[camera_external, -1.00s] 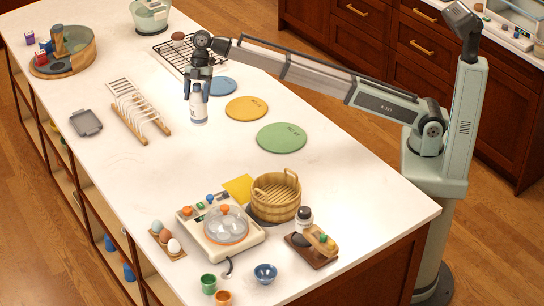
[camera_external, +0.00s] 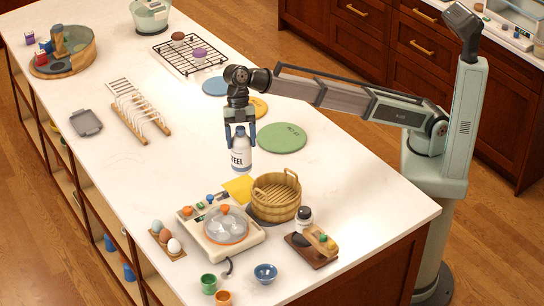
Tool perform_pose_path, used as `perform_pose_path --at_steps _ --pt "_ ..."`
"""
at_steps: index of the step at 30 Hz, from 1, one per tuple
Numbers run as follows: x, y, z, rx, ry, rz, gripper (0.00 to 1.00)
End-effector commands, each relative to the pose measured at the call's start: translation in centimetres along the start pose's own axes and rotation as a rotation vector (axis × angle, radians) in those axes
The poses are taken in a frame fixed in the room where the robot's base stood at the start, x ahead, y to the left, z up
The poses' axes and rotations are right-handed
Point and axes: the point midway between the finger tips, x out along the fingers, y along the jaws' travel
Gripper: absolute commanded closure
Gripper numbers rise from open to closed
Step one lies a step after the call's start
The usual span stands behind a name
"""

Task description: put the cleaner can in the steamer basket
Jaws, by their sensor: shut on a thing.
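My gripper (camera_external: 240,136) points down and is shut on the white and blue cleaner can (camera_external: 241,156), which hangs upright above the counter with dark lettering facing the camera. The steamer basket (camera_external: 275,200) is a round wooden basket with a raised handle. It stands on the counter below and to the right of the can. The can is apart from the basket, up and to the left of it in the picture. The inside of the basket is only partly visible.
A yellow sheet (camera_external: 239,188) and a cream cooker with a glass lid (camera_external: 226,225) lie left of the basket. A wooden board (camera_external: 311,250) with a small jar is at its right. A green round mat (camera_external: 282,138) lies behind.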

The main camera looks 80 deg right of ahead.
Motion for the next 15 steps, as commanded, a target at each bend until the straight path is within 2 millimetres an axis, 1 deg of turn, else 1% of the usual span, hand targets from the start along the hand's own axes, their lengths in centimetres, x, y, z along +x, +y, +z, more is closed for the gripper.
perform_pose_path --at_steps 1,3,6,8,10,15 --pt "0.5 -1.7 -1.3 -0.018 0.000 -0.007 0.95" --pt "0.9 -3.3 -2.7 -0.032 0.000 -0.013 0.95" --pt "1.3 -5.7 -4.2 -0.042 0.001 -0.016 0.95" --pt "1.6 -7.1 -4.8 -0.039 0.001 -0.014 0.95" --pt "1.8 -8.8 -4.9 -0.019 0.001 -0.007 0.95" --pt "2.1 -10.8 -3.2 0.101 0.001 0.043 0.95"
